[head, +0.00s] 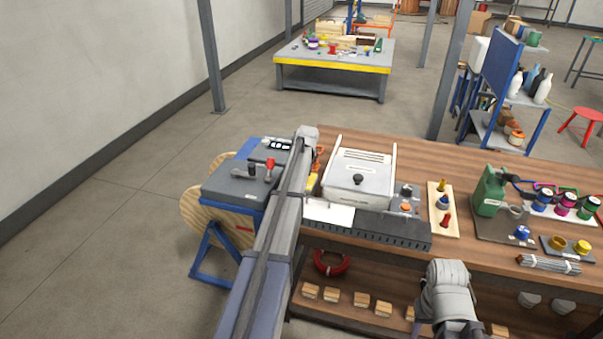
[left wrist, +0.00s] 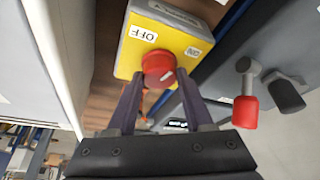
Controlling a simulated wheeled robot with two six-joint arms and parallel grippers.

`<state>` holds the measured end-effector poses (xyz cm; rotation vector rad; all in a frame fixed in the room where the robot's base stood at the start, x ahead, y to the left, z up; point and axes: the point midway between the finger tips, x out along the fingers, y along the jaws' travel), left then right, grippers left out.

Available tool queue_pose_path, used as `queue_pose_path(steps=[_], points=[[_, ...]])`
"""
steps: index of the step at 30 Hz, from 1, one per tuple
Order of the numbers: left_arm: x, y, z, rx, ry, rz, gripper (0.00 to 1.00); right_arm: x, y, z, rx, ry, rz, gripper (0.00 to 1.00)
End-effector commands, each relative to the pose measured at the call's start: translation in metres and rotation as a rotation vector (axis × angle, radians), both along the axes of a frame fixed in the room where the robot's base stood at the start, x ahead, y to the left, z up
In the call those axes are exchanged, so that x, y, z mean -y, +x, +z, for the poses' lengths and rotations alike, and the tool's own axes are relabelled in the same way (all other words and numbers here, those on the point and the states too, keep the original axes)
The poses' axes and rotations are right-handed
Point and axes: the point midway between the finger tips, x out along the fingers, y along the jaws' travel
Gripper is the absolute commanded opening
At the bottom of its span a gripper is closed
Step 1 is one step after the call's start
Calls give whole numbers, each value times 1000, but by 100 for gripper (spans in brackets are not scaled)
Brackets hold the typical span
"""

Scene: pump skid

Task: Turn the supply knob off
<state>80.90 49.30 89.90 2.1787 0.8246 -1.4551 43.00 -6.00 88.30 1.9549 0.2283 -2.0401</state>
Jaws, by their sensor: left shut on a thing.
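The supply knob (left wrist: 158,65) is a round red knob with a short pale mark, on the face of a yellow-fronted box (left wrist: 128,62). An OFF label (left wrist: 143,34) and an ON label (left wrist: 193,52) are on that face. I cannot tell surely which label the mark points to. My left gripper (left wrist: 159,80) has its purple fingers on either side of the knob, shut on it. In the head view my left arm covers the knob and most of the yellow box (head: 312,183). My right gripper does not show, only part of my right arm at the bottom.
A red-tipped lever (left wrist: 246,98) and a dark lever (left wrist: 285,92) stand close beside the box on a grey unit (head: 232,185). A white lidded machine (head: 358,185) is right of it on the wooden bench (head: 470,255). A green can (head: 489,195) stands farther right.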

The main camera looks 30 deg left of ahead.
Motion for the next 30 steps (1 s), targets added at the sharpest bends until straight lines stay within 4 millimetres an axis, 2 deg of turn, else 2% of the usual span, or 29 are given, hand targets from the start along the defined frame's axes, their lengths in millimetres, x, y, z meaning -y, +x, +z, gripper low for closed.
queue_pose_path(steps=[21, 30], points=[[2, 6, 0, -1, 0, 678, 0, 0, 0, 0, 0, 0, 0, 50], [2, 7, 0, 0, 0, 911, 0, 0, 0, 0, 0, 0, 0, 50]])
